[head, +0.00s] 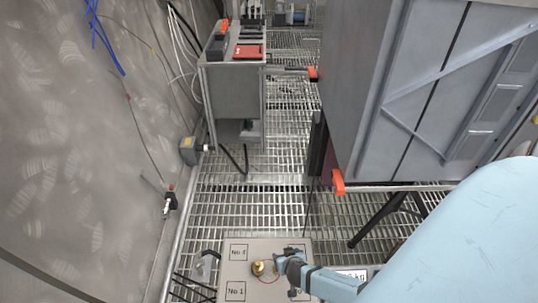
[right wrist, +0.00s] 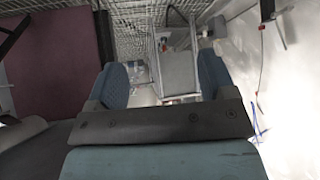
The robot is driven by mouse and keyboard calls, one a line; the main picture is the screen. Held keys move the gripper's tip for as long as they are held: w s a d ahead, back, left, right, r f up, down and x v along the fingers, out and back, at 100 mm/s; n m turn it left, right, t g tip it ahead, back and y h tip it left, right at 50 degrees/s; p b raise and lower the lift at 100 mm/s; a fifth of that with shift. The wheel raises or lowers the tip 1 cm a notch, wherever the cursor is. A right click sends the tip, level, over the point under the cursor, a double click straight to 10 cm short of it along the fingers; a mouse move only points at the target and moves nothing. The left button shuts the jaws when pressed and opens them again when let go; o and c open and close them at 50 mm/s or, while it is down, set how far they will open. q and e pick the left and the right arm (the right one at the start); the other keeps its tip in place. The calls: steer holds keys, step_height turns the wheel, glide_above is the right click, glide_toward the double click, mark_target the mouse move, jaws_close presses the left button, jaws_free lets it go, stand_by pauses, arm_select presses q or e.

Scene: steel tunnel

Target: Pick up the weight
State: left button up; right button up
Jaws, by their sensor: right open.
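A small brass weight (head: 258,268) stands on a pale board (head: 238,272) at the bottom middle of the head view. The board has printed squares, with "No 1" readable; others are partly hidden by my arm. My right gripper (head: 292,252) is above the board's right part, to the right of the weight and apart from it in the picture. In the right wrist view the two blue fingers of my right gripper (right wrist: 160,85) are spread with nothing between them. The weight does not show there. My left gripper is not in view.
A steel cabinet (head: 231,100) with red and black items on top stands ahead. A large grey metal housing (head: 400,90) fills the upper right. A bare wall (head: 80,150) with hanging cables closes the left. Open grating floor (head: 265,205) lies between.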

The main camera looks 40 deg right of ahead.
step_height(320, 180, down, 20)
steer(key=b, duration=1.8)
steer(key=b+x, duration=0.2)
steer(key=x, duration=0.2)
steer(key=b+x, duration=0.2)
steer(key=x, duration=0.2)
steer(key=shift+w+d+r, duration=0.1)
steer(key=shift+w+r, duration=0.05)
steer(key=shift+w, duration=0.2)
steer(key=b+x, duration=0.3)
steer(key=x, duration=0.2)
steer(key=shift+w+d, duration=0.1)
steer(key=shift+w, duration=0.05)
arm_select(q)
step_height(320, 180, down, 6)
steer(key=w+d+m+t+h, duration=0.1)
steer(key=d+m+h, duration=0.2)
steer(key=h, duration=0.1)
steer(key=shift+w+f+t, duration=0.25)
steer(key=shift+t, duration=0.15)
arm_select(e)
steer(key=shift+c, duration=0.3)
